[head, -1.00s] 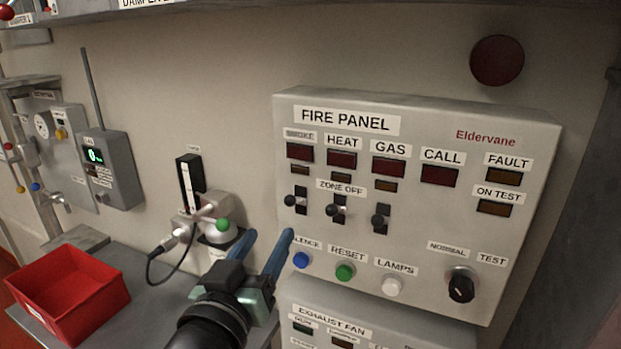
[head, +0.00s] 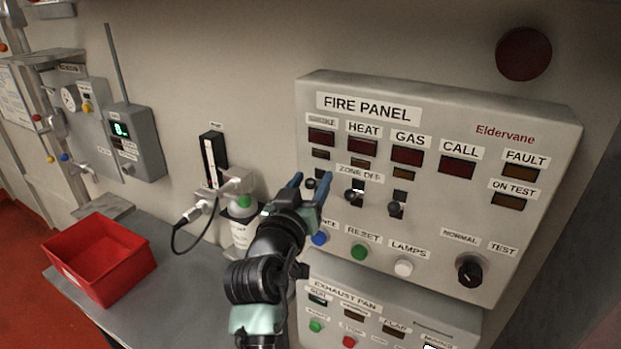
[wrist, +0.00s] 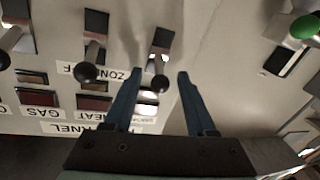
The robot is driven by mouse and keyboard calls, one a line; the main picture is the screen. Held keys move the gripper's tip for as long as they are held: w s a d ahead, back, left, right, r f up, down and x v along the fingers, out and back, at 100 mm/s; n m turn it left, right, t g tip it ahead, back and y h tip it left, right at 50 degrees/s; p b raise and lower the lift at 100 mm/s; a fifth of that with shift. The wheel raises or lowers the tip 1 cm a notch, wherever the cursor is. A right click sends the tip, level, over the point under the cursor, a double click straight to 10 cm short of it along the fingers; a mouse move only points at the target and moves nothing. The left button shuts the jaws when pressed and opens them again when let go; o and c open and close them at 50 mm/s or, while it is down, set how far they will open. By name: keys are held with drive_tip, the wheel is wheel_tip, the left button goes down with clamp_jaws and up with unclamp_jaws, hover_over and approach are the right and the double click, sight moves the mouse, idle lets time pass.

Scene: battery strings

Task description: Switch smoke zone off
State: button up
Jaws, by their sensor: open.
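The fire panel (head: 440,250) is a grey wall box with three black-knobbed levers by the ZONE OFF label. The smoke lever (head: 310,184) is leftmost, under the SMOKE label (head: 322,118); its slot is largely hidden by my gripper in the head view. My gripper (head: 311,182) is open, its two blue fingers on either side of this lever's knob. In the upside-down wrist view, the smoke lever (wrist: 160,82) shows between the fingertips (wrist: 157,80), with no clear contact. The heat lever (head: 353,195) and gas lever (head: 394,208) are to its right.
Below the levers are blue (head: 319,238), green (head: 359,252) and white (head: 403,267) buttons and a rotary knob (head: 470,270). The exhaust fan panel (head: 400,310) is underneath. A red bin (head: 100,260) stands on the bench at left, and a bottle (head: 241,232) is left of the panel.

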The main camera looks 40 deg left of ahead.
clamp_jaws()
idle(0.3)
